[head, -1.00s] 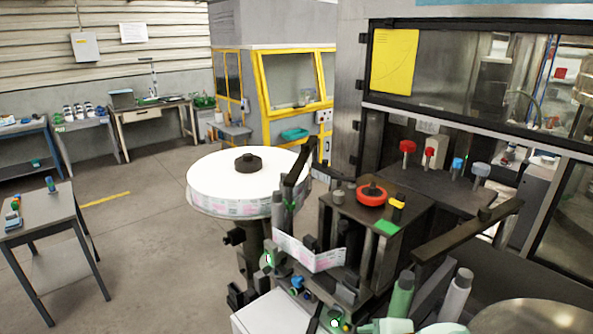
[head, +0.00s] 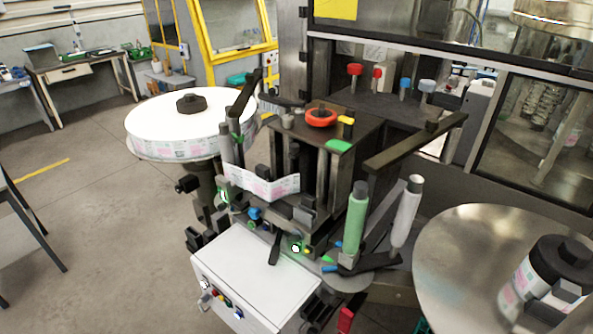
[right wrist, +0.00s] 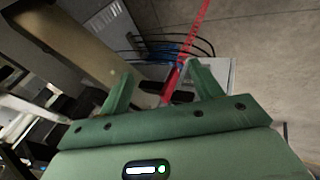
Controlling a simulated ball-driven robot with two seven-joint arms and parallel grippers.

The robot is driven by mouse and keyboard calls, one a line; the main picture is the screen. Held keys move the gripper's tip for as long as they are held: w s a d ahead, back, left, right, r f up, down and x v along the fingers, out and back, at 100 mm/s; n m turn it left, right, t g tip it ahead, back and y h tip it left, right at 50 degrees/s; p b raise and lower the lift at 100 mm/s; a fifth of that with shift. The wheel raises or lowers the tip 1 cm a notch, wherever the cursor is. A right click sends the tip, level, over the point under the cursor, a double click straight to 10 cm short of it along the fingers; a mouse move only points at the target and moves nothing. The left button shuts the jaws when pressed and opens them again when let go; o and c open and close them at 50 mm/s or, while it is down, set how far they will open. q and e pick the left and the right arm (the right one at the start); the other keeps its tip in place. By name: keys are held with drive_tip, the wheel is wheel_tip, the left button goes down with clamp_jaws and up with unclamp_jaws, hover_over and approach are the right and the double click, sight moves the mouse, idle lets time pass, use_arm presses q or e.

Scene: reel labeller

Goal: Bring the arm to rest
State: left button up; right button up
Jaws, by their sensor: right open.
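My right gripper (right wrist: 163,82) shows in the right wrist view, its two green fingers apart. A thin red strip (right wrist: 193,38) runs up behind the fingers; I cannot tell what it is or how near it is, and nothing is clearly held. Neither gripper shows in the head view. The reel labeller (head: 340,135) stands in the middle there, with a white label reel (head: 150,118) on its left and a printed label web (head: 262,186) across its front.
A green roller (head: 356,220) and a grey roller (head: 406,210) stand beside the labeller. A white control box (head: 255,275) is in front. The floor at left is open.

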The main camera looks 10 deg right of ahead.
drive_tip(key=s+a+f+g+y+b, duration=0.1)
drive_tip(key=s+f+b, duration=0.2)
drive_tip(key=f, duration=0.7)
drive_tip(key=s+a+f+m+g+b, duration=0.1)
drive_tip(key=s+f+b, duration=0.3)
drive_tip(key=f, duration=0.7)
drive_tip(key=s+f+g+y+b, duration=0.1)
drive_tip(key=s+f+b, duration=0.2)
drive_tip(key=f, duration=0.7)
use_arm(q)
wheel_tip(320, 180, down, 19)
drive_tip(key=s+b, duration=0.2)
drive_tip(key=b, duration=0.5)
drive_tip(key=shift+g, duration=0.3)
use_arm(e)
drive_tip(key=s+f+m+g, duration=0.1)
drive_tip(key=s+f+m, duration=0.1)
drive_tip(key=s+f, duration=1.2)
drive_tip(key=shift+s+d+f+m+g+y, duration=0.25)
drive_tip(key=shift+f+m+g+y, duration=0.05)
drive_tip(key=shift+f+y, duration=0.15)
